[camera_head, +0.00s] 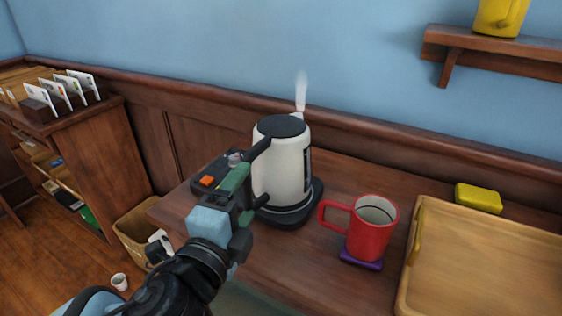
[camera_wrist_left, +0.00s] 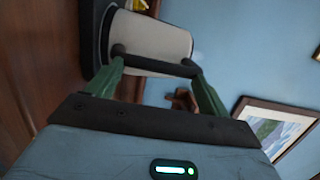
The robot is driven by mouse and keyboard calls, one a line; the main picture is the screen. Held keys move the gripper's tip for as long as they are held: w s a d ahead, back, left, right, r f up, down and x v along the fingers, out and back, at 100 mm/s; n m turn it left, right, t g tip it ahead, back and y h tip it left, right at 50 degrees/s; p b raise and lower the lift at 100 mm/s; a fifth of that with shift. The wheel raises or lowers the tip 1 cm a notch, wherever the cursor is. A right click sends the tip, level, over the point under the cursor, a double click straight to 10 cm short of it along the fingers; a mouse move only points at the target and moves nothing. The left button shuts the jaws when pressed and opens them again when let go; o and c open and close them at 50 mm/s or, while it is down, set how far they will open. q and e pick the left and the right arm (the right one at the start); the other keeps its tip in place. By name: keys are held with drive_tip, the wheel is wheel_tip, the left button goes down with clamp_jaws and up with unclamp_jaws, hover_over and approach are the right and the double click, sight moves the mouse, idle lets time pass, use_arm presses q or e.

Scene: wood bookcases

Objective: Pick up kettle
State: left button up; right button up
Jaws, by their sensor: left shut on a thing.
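A white kettle (camera_head: 281,172) with a dark lid stands upright on its black base (camera_head: 290,215) on the wooden table. Steam rises behind its lid at the spout. My left gripper (camera_head: 247,180) is at the kettle's left side, shut on its black handle. In the left wrist view the kettle (camera_wrist_left: 157,38) lies sideways, with the green fingers (camera_wrist_left: 155,80) at either side of the dark handle bar (camera_wrist_left: 155,63). Much of the handle is hidden by the gripper in the head view. My right gripper is not in view.
A red mug (camera_head: 372,232) on a purple coaster (camera_head: 361,259) stands right of the kettle. A wooden tray (camera_head: 480,265) and yellow block (camera_head: 478,198) are farther right. A wall shelf (camera_head: 500,52) is above. A bin (camera_head: 140,225) stands left of the table.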

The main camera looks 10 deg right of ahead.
use_arm(q)
drive_tip(key=c, duration=0.5)
drive_tip(key=shift+r, duration=0.15)
drive_tip(key=shift+c, duration=0.5)
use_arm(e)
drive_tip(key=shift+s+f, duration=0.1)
